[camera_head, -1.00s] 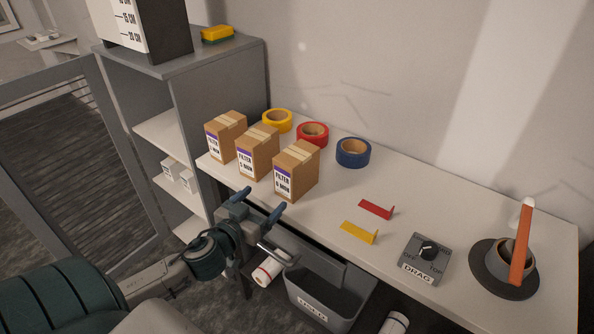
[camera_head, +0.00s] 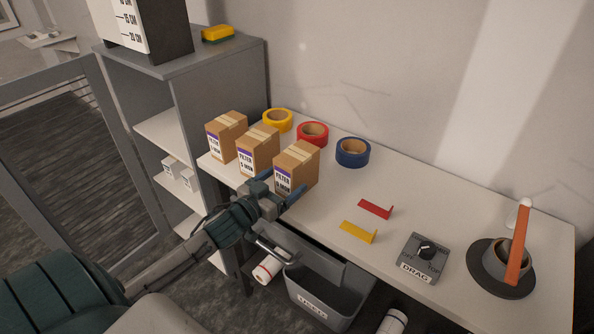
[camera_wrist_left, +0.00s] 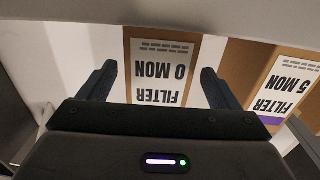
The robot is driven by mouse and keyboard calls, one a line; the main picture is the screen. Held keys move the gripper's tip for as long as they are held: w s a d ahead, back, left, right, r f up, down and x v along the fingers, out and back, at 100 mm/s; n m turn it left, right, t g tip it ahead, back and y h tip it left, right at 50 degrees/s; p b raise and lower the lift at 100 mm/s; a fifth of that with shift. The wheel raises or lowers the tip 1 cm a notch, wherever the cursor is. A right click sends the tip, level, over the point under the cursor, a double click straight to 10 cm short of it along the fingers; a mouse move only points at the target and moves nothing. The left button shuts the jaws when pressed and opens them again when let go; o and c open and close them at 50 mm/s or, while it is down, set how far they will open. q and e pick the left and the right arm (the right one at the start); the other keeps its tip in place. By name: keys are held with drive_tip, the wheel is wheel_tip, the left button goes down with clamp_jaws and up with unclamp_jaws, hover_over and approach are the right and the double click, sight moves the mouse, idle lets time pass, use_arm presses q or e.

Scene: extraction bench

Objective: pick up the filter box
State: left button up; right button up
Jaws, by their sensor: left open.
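Three brown cardboard filter boxes with white labels stand in a row at the left of the bench. The nearest filter box (camera_head: 299,164) shows in the left wrist view with the label "FILTER 0 MON" (camera_wrist_left: 160,72). My left gripper (camera_head: 282,187) is open at its front, with one finger at each side of its label. I cannot tell whether the fingers touch it. The middle box (camera_head: 259,150), labelled "FILTER 5 MON", also shows at the right of the left wrist view (camera_wrist_left: 284,84). The third box (camera_head: 227,137) stands farthest left. My right gripper is not in view.
Yellow (camera_head: 278,120), red (camera_head: 313,134) and blue (camera_head: 353,152) tape rolls lie behind the boxes. A grey bin (camera_head: 324,297) is below the bench edge.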

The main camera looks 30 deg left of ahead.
use_arm(q)
drive_tip(key=shift+w+d+r, duration=0.15)
drive_tip(key=shift+w+r, duration=0.1)
drive_tip(key=shift+w, duration=0.5)
drive_tip(key=shift+w+d+r, duration=0.1)
drive_tip(key=shift+w+d, duration=0.05)
drive_tip(key=shift+w, duration=0.85)
drive_tip(key=shift+w+d, duration=0.1)
drive_tip(key=shift+w, duration=0.85)
drive_tip(key=c, duration=1.2)
drive_tip(key=shift+r, duration=0.1)
